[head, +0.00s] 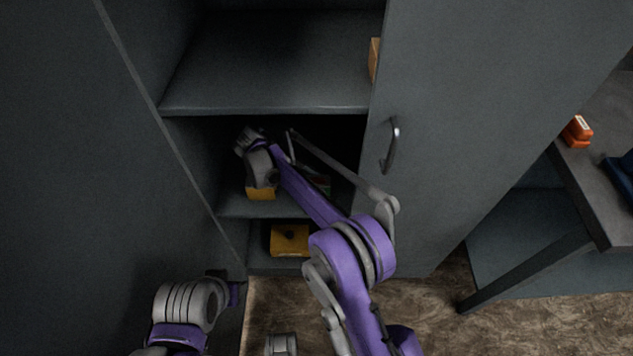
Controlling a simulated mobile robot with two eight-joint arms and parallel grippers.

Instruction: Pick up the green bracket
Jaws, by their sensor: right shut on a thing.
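My right arm reaches into the open cabinet, over the shelf below the large middle one. Its grey gripper end (262,168) points down just above a yellow-orange box (262,193). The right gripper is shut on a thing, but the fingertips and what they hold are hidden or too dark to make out. I cannot pick out the green bracket.
The cabinet's middle shelf (270,65) hangs above my right wrist. The door (450,120) with its handle (391,146) stands right of my forearm. Another yellow box (289,240) sits lower down. A dark table (600,180) with an orange item (577,131) is at right.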

